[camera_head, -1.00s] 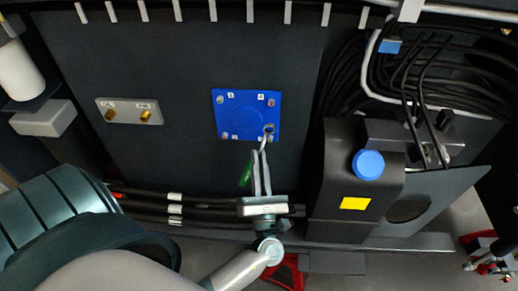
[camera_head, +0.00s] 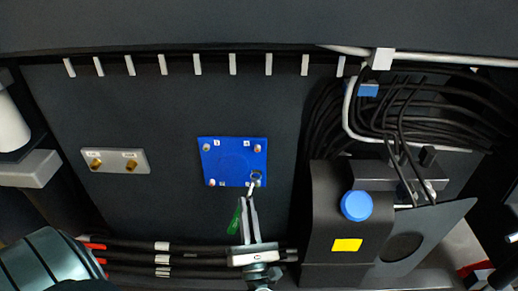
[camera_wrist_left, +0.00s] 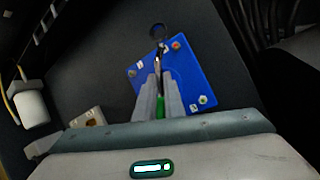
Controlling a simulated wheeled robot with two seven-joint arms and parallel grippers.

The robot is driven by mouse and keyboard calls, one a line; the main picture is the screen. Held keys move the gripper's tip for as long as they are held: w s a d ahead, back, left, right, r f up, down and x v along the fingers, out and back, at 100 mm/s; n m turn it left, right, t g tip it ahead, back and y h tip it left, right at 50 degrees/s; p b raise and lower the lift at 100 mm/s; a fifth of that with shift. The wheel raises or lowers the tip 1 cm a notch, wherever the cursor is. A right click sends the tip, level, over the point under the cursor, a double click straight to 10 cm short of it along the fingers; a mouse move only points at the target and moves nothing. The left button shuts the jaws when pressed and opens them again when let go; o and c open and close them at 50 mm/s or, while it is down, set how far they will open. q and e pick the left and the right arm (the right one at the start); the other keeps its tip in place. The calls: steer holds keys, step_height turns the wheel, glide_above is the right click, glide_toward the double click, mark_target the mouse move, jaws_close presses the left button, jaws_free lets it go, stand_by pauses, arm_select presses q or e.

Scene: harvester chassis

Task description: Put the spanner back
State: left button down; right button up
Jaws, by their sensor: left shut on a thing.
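The spanner has a green handle (camera_head: 234,217) and a silver ring end (camera_head: 256,177). My left gripper (camera_head: 247,201) is shut on the spanner, with the handle hanging down to the left of the fingers. In the head view the ring end overlaps the lower right corner of the blue plate (camera_head: 226,160), close to the bolt there. In the left wrist view the ring (camera_wrist_left: 158,31) shows just past the edge of the blue plate (camera_wrist_left: 186,73). I cannot tell whether it touches or surrounds the bolt. My right gripper is not in view.
A grey bracket with two brass fittings (camera_head: 115,160) is on the dark panel at left. A black tank with a blue cap (camera_head: 356,205) stands at right. Black hoses (camera_head: 140,252) run below the plate.

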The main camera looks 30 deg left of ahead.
arm_select(q)
steer(key=s+d+r+m+t+h+b, duration=0.1)
steer(key=d+m+t+h+b, duration=0.5)
steer(key=d+h, duration=0.6)
steer(key=s+m+h+b, duration=0.1)
steer(key=m+h, duration=0.1)
steer(key=h, duration=0.1)
steer(key=shift+s+m+h, duration=0.3)
